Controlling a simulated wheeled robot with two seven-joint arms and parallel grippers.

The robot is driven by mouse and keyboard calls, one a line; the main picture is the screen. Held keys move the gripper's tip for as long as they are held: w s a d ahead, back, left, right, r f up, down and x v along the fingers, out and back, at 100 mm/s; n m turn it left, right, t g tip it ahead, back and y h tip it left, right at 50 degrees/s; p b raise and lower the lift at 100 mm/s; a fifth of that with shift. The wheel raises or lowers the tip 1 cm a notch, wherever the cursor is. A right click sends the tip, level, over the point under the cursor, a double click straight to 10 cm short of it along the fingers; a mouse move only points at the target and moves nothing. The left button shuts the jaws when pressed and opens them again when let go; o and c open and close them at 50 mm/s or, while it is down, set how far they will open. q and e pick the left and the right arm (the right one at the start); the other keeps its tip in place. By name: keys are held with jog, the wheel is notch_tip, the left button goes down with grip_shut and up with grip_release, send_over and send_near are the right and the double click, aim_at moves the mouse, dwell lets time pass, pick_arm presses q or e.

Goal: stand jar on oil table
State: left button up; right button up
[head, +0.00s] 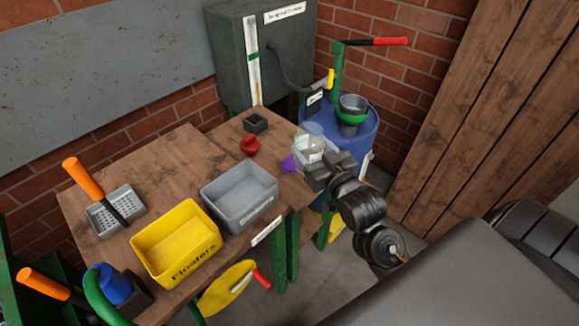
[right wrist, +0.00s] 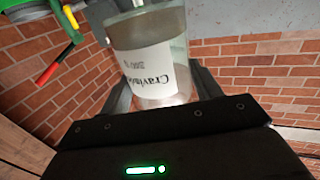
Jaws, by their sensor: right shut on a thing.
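My right gripper (head: 318,163) is shut on a clear glass jar (head: 308,146) at the far right corner of the wooden table (head: 185,155). In the right wrist view the jar (right wrist: 150,60) sits between the fingers, and its white label shows upside down there, reading something like "Cravinho". In the head view the gripper partly hides the jar, and I cannot tell whether its base touches the tabletop. My left gripper is not in view.
A purple item (head: 288,164), a red item (head: 250,144) and a dark square container (head: 255,123) are near the jar. A grey bin (head: 240,195) and a yellow "Floaters" bin (head: 176,242) stand nearer. A blue drum (head: 362,140) with a pump stands behind.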

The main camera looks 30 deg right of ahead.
jog(key=d+f+b, duration=0.4)
jog(key=d+b, duration=0.1)
jog(key=d, duration=0.3)
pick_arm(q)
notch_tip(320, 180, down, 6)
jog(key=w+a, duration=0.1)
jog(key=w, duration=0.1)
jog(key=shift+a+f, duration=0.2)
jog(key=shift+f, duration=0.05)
pick_arm(e)
jog(key=w+d+f, duration=0.4)
jog(key=w+f, duration=0.5)
jog(key=w, duration=0.3)
jog(key=shift+w+d+f+m+h, duration=0.3)
jog(key=shift+w+d+f+h, duration=0.05)
jog(key=shift+w+f+h, duration=0.05)
jog(key=f, duration=0.3)
jog(key=shift+w+p, duration=0.2)
jog(key=shift+p, duration=0.15)
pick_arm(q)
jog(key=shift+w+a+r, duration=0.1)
pick_arm(e)
jog(key=shift+f, duration=0.2)
